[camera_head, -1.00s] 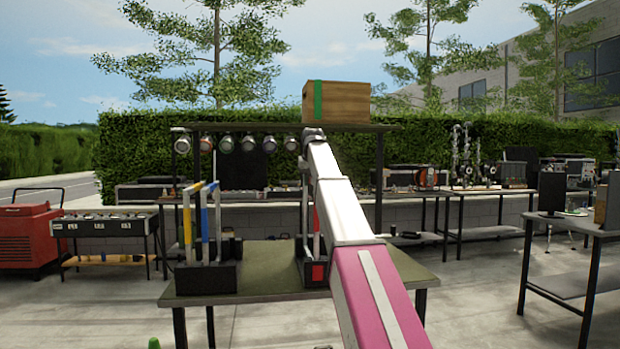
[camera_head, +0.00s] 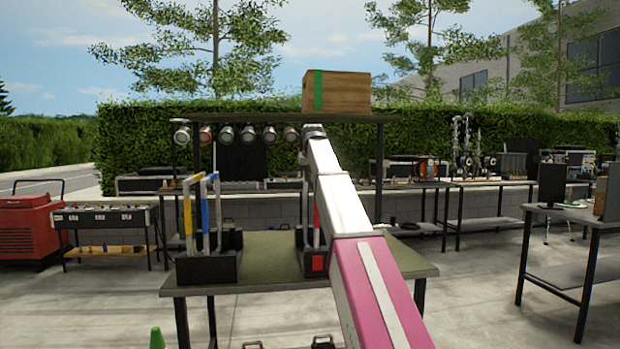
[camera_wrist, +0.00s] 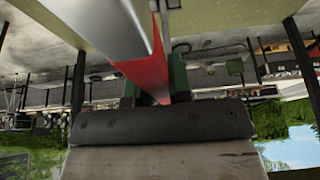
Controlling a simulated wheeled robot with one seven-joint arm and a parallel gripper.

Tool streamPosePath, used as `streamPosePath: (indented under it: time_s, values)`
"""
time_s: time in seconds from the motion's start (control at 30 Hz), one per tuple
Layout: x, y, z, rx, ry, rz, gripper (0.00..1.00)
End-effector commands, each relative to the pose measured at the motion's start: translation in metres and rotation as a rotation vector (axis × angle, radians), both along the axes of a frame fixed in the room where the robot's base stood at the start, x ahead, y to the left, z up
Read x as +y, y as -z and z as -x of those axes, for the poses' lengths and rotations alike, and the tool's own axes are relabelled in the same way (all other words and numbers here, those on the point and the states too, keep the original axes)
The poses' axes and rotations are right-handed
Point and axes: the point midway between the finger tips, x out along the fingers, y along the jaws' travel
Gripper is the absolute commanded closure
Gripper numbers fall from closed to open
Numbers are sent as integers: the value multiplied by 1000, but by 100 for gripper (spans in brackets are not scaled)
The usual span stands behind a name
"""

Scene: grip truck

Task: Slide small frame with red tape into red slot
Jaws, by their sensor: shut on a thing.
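The small frame with red tape shows in the wrist view as a pale bar with a red band (camera_wrist: 152,68), between the green-padded fingers of my gripper (camera_wrist: 155,88). My gripper is shut on it. In the head view the frame's red-taped upright (camera_head: 316,212) stands roughly vertical, just left of my arm. Its lower end is at the black holder with the red marker, the red slot (camera_head: 318,263). I cannot tell how deep it sits in the slot. My arm hides the frame's right side and part of the holder.
A black holder (camera_head: 205,268) with yellow-taped and blue-taped frames stands left on the green-topped table (camera_head: 270,262). Lamps (camera_head: 248,133) hang under the shelf above, which carries a wooden crate (camera_head: 345,92). The tabletop between the holders is clear.

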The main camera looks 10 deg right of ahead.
Motion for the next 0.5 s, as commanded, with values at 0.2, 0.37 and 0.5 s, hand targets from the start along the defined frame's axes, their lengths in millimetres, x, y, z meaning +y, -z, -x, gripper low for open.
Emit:
streamPosePath:
  time_s: [0.2, 0.37, 0.5]
  values:
    - [0, 2, 0, -1, 0, 0, 100]
    - [0, 3, 0, -1, 0, 0, 52]
    - [0, 3, 0, 0, 0, 0, 51]
